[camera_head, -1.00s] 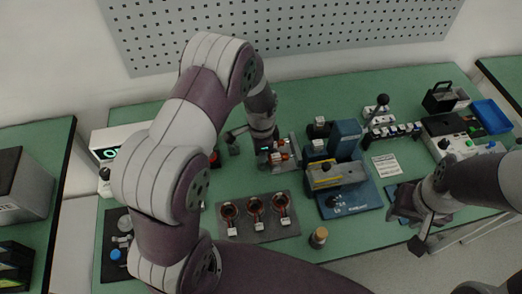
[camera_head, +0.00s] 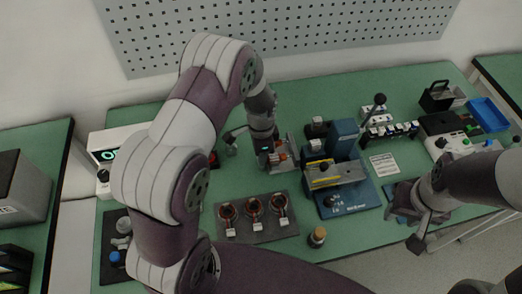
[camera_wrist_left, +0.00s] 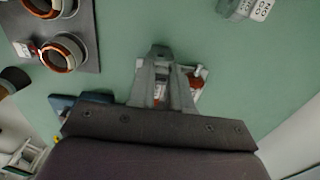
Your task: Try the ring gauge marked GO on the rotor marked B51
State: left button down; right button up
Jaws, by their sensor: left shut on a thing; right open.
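My left gripper (camera_head: 266,158) points down at a small grey fixture (camera_head: 291,150) with orange and white parts. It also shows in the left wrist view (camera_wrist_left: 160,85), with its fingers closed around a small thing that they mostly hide. I cannot tell whether that thing is a ring gauge or a rotor. A grey piece with a white marked label (camera_wrist_left: 261,9) lies apart from the gripper at the top of the wrist view. No GO or B51 mark is clearly readable. My right gripper (camera_head: 402,200) is open near the front right of the bench.
A dark plate (camera_head: 285,232) holds three copper-wound rings. A blue machine (camera_head: 345,138) stands right of the fixture, and a cork-topped jar (camera_head: 317,237) stands near the front edge. A blue tray (camera_head: 489,115) lies at far right. Green bench is bare between plate and fixture.

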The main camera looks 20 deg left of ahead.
pick_arm(q)
jog(key=shift+s+a, duration=0.1)
dwell(0.6)
jog(key=shift+s+a, duration=0.15)
jog(key=shift+a, duration=0.1)
jog(key=shift+a+p, duration=0.1)
jog(key=shift+p, duration=0.2)
jog(key=shift+s+a, duration=0.2)
jog(key=shift+a, duration=0.05)
jog(key=shift+a, duration=0.15)
jog(key=shift+s+a, duration=0.2)
jog(key=shift+p, duration=0.3)
notch_tip(320, 180, up, 5)
jog(key=p, duration=0.4)
